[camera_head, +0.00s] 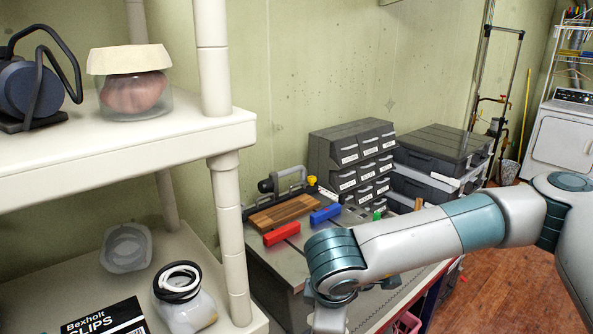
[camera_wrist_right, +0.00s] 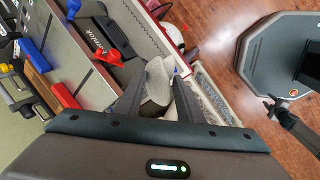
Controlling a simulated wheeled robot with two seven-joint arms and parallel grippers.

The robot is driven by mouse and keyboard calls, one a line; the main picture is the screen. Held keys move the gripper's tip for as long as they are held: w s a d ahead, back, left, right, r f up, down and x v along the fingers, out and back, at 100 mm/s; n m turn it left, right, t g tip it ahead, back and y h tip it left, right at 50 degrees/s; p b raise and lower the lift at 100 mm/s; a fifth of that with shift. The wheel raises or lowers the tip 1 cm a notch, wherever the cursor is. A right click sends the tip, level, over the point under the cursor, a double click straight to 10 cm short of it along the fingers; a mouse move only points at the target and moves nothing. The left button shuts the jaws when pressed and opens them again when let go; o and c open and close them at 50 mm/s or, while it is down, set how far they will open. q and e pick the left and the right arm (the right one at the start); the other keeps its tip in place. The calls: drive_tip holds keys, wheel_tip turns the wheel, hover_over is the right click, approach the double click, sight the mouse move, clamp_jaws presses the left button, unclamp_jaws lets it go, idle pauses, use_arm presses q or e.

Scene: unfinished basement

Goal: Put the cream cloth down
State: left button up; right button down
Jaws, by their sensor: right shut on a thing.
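My right gripper (camera_wrist_right: 159,88) is shut on a pale, crumpled cream cloth (camera_wrist_right: 158,72) in the right wrist view. The cloth bunches between the two fingers, and part of it hangs beyond their tips. The gripper is over the edge of the grey workbench top (camera_wrist_right: 133,25). In the head view my right arm reaches in from the right, and its fingers and the held cloth are out of frame below. My left gripper is not in view.
On the bench are a red block (camera_head: 281,233), a blue block (camera_head: 325,214), a wooden board (camera_head: 283,213) and grey drawer units (camera_head: 352,158). A cream shelf (camera_head: 190,130) at left bears a covered jar (camera_head: 133,95). A pink basket (camera_head: 407,324) is low beside the bench.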

drive_tip(key=shift+s+d+f+m+h, duration=0.2)
drive_tip(key=shift+s+d+m+h, duration=0.1)
drive_tip(key=shift+d+m, duration=0.2)
drive_tip(key=s+d+f+m+g+h, duration=0.1)
drive_tip(key=s+d+m+g, duration=0.1)
drive_tip(key=d+m, duration=0.4)
drive_tip(key=s+d+f+m+g+h, duration=0.2)
drive_tip(key=s+d+m, duration=0.3)
drive_tip(key=d+m, duration=0.2)
drive_tip(key=shift+m, duration=1)
drive_tip(key=shift+s+f, duration=0.15)
drive_tip(key=w+a+r+n+t, duration=0.1)
drive_tip(key=w+a+r+n, duration=0.1)
drive_tip(key=a+r+n, duration=0.2)
drive_tip(key=w+a+r+n+t, duration=0.1)
drive_tip(key=a+r+n, duration=0.3)
drive_tip(key=a, duration=0.6)
wheel_tip(320, 180, up, 2)
drive_tip(key=shift+w+r+y, duration=0.15)
drive_tip(key=shift+w+y, duration=0.25)
drive_tip(key=shift+w, duration=0.4)
